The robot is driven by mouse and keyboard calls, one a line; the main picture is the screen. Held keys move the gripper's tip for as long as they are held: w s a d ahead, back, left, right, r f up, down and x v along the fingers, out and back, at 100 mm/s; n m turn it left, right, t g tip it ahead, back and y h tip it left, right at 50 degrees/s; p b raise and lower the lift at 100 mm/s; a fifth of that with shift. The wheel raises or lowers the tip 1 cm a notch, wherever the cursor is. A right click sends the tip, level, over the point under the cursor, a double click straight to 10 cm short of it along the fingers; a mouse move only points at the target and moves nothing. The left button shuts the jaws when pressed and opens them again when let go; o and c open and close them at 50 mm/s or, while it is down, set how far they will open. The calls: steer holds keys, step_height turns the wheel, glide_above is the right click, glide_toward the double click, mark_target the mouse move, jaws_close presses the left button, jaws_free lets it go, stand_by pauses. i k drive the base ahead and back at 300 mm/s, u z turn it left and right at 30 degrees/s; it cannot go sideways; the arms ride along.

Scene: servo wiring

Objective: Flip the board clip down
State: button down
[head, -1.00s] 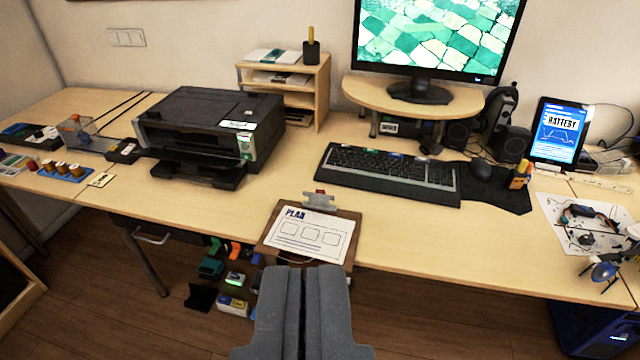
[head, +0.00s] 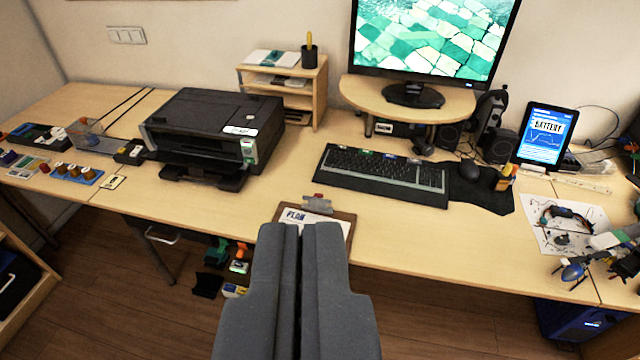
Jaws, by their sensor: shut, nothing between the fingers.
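A brown clipboard (head: 346,217) with a white sheet headed PLAN (head: 296,214) lies at the desk's front edge in the middle of the head view. Its metal board clip (head: 317,204) stands at the top of the board; it is too small to tell its exact tilt. My grey gripper (head: 302,228) is shut and empty. Its fingertips overlap the sheet in the picture, just below the clip, and hide most of the board. I cannot tell whether the fingers touch the board.
A black printer (head: 205,135) stands to the left, and a keyboard (head: 385,172) lies behind and right of the clipboard. A monitor (head: 435,40) stands on a riser at the back. Electronics on a white sheet (head: 565,225) lie at right. Bare desk (head: 275,178) lies between printer and keyboard.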

mark_target(318, 201)
steer(key=z, duration=0.5)
steer(key=i, duration=0.75)
steer(key=z, duration=0.45)
steer(key=i, duration=1.2)
steer(key=u, duration=0.75)
steer(key=i, duration=0.3)
steer(key=u, duration=0.35)
